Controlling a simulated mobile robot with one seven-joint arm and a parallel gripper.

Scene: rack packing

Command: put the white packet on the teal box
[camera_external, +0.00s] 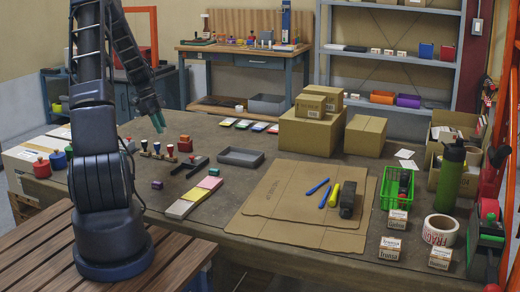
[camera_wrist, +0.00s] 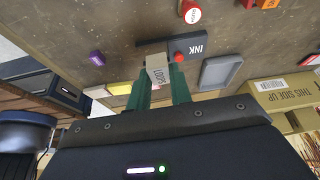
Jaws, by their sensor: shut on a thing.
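My gripper (camera_wrist: 160,88) has teal fingers, shut on a small pale packet (camera_wrist: 158,68) lettered "LOOPS", which looks like the white packet. It shows between the fingertips in the wrist view. In the external view my gripper (camera_external: 157,118) is over the left part of the table, near the stamps; the packet is too small to make out there.
A black "INK" pad (camera_wrist: 195,47) lies close beyond the packet, with a grey tray (camera_wrist: 221,71) beside it. Stamps (camera_external: 184,144) stand on the table (camera_external: 235,175). Cardboard boxes (camera_external: 311,131) and a green basket (camera_external: 394,190) are to the right.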

